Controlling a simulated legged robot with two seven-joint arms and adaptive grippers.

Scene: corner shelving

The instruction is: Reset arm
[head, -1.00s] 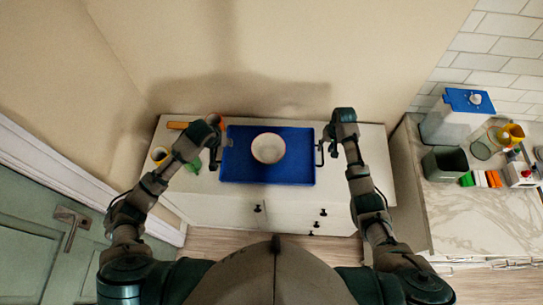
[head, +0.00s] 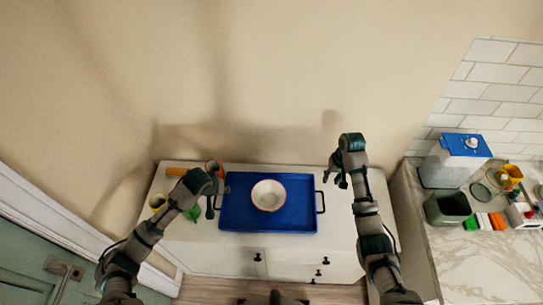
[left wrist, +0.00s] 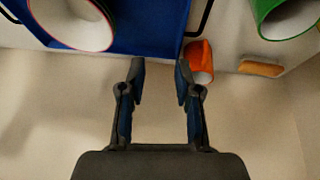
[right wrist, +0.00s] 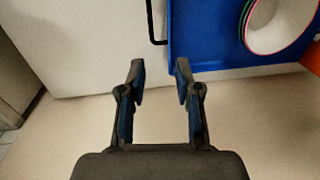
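A blue tray (head: 240,218) lies on the white cabinet top, with a black handle at each end. A white bowl (head: 268,195) with a reddish rim stands in it. My left gripper (head: 213,207) is by the tray's left end. The left wrist view shows its fingers (left wrist: 160,75) apart with nothing between them. My right gripper (head: 335,183) is off the tray's right end, clear of the handle (head: 320,202). The right wrist view shows its fingers (right wrist: 160,75) apart and empty. The tray (right wrist: 195,50) and bowl (right wrist: 278,28) lie ahead of it.
A marble counter (head: 460,258) on the right holds a blue-lidded container (head: 455,160), a dark bin (head: 447,208) and small things. A wall stands behind the cabinet.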

